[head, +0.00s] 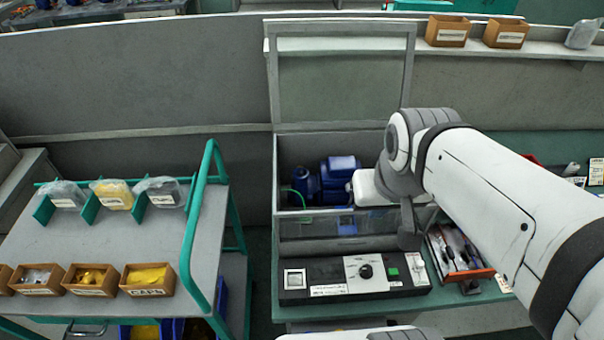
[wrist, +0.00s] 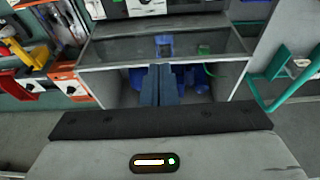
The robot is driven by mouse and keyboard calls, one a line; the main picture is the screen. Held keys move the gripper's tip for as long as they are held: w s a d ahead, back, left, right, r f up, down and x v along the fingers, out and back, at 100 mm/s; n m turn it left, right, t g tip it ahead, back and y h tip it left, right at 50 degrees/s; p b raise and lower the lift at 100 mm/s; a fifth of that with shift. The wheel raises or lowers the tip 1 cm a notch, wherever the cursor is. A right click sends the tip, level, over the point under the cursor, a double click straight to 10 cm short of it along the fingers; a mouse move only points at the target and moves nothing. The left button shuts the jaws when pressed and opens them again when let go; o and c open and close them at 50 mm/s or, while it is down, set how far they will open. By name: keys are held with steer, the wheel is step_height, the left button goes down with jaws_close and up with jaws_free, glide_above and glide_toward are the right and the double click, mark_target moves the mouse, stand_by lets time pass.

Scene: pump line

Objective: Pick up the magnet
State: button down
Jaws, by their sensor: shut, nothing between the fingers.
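I cannot pick out the magnet with certainty in either view. My gripper (wrist: 158,72) shows in the wrist view as two dark fingers pressed together, with nothing between them. The fingers point into the clear-fronted test box (wrist: 108,86) and overlap the blue pump (wrist: 194,82) in the picture. In the head view my wrist is over the right part of the box, and the fingertips are hidden. The blue pump (head: 340,168) lies inside the box behind its front pane, with a green cord at its left.
The box's lid (head: 343,82) stands raised. A control panel (head: 353,276) lies in front. A tool tray (head: 458,252) is to the right, partly behind my arm. A grey cart (head: 120,238) with bags and small bins stands left, its green rail (head: 196,225) nearest the box.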

steer(key=c, duration=2.1)
jaws_free()
steer(key=shift+o, duration=0.7)
steer(key=shift+w+a+f, duration=0.1)
steer(key=shift+w+f, duration=0.05)
steer(key=shift+w, duration=0.05)
steer(key=o, duration=0.6)
steer(key=w+a+f+g+b, duration=0.1)
steer(key=w+a+f+b, duration=0.2)
steer(key=w, duration=0.4)
steer(key=shift+w+a+f+g+b, duration=0.15)
steer(key=shift+a+f+g+b, duration=0.25)
steer(key=shift+a+f, duration=0.45)
steer(key=o, duration=0.3)
steer(key=shift+g, duration=0.8)
steer(key=w+a+f+b, duration=0.1)
steer(key=w+a+f, duration=0.2)
steer(key=w+a+f+b, duration=0.1)
steer(key=w+a+f, duration=0.2)
steer(key=f, duration=0.1)
steer(key=shift+w+a+f+b, duration=0.2)
steer(key=shift+w+a+b, duration=0.1)
steer(key=shift+a+b, duration=0.1)
steer(key=shift+a+f, duration=0.1)
steer(key=shift+f, duration=0.5)
steer(key=shift+d+f+p, duration=0.2)
steer(key=shift+f, duration=1.5)
steer(key=shift+d+f+p, duration=0.2)
steer(key=shift+f, duration=1.5)
